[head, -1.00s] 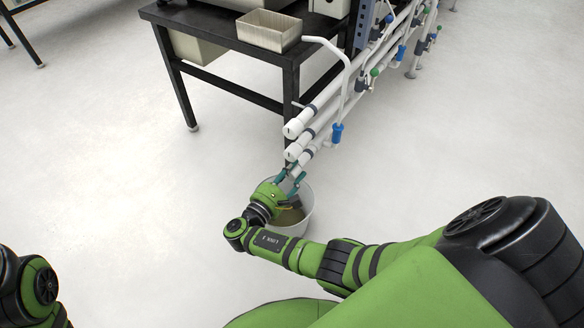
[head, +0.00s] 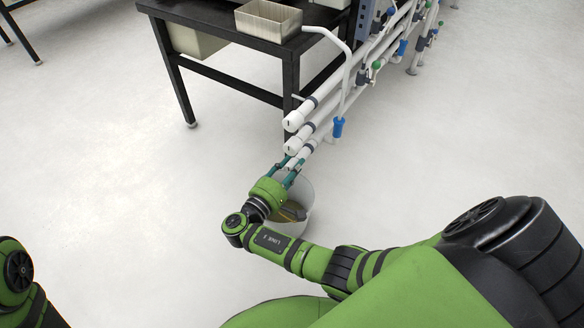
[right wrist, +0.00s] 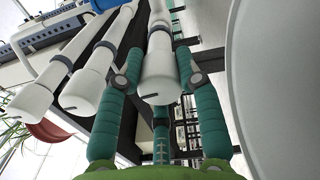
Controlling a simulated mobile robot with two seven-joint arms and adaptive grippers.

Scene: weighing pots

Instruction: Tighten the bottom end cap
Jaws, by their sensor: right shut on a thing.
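Three white pipes end in white caps near the bench's front corner. The top cap (head: 292,122) and the middle cap (head: 292,146) are free. The bottom end cap (right wrist: 161,82) is on the lowest pipe, and in the right wrist view it sits between the teal fingers. My right gripper (head: 287,170) is shut on this cap; it also shows in the right wrist view (right wrist: 159,72). In the head view the gripper largely hides the cap. Part of my left arm shows at the lower left, but its gripper is out of view.
A white bucket (head: 308,206) with brownish contents stands on the floor just below my right gripper. A black bench (head: 222,29) with a beige bin (head: 268,20) stands behind. A blue-handled valve (head: 338,127) hangs right of the pipes. The floor at left and right is clear.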

